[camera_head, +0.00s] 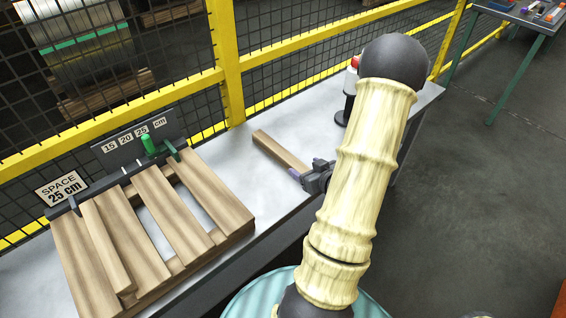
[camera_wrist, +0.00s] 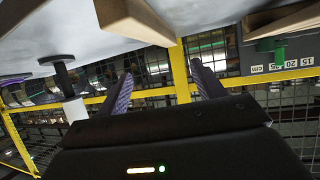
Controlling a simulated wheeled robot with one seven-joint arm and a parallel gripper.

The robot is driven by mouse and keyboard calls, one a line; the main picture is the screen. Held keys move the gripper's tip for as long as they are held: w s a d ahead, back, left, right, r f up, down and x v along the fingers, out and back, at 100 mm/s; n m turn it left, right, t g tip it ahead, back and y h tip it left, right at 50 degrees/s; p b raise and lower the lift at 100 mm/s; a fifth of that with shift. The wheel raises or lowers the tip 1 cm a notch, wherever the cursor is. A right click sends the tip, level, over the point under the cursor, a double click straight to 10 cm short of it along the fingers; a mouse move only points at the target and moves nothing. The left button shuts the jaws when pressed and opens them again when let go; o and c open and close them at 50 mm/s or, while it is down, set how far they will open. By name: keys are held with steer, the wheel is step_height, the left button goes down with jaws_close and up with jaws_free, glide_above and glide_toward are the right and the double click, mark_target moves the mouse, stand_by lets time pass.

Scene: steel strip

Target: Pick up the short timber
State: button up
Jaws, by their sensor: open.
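A short brown timber (camera_head: 278,150) lies alone on the grey steel table top, right of the slatted pallet. In the wrist view its end (camera_wrist: 138,18) shows at the top, left of centre. My gripper (camera_head: 308,173) is at the timber's near end in the head view, and part of that end is hidden by it. In the wrist view my gripper (camera_wrist: 160,70) has its two purple-padded fingers apart with nothing seen between them. The timber appears above the fingertips there, and I cannot tell whether they touch it.
A pallet (camera_head: 235,226) with spaced boards stands left, with a narrow board (camera_head: 104,250) lying on it. Behind it are a 15/20/25 cm gauge plate (camera_head: 136,138) and a "SPACE 25 cm" sign (camera_head: 60,188). A yellow mesh fence (camera_head: 232,70) runs behind the table. A red-topped button post (camera_head: 350,85) stands right.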

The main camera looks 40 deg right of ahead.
glide_toward(284, 154)
steer(key=x, duration=0.4)
steer(key=shift+a+r+p, duration=0.1)
steer(key=shift+a+p, duration=0.1)
steer(key=shift+p, duration=0.1)
steer(key=shift+w, duration=0.1)
steer(key=x, duration=0.2)
steer(key=p+x, duration=0.1)
steer(key=x, duration=0.2)
steer(key=shift+d, duration=0.2)
steer(key=c, duration=1.2)
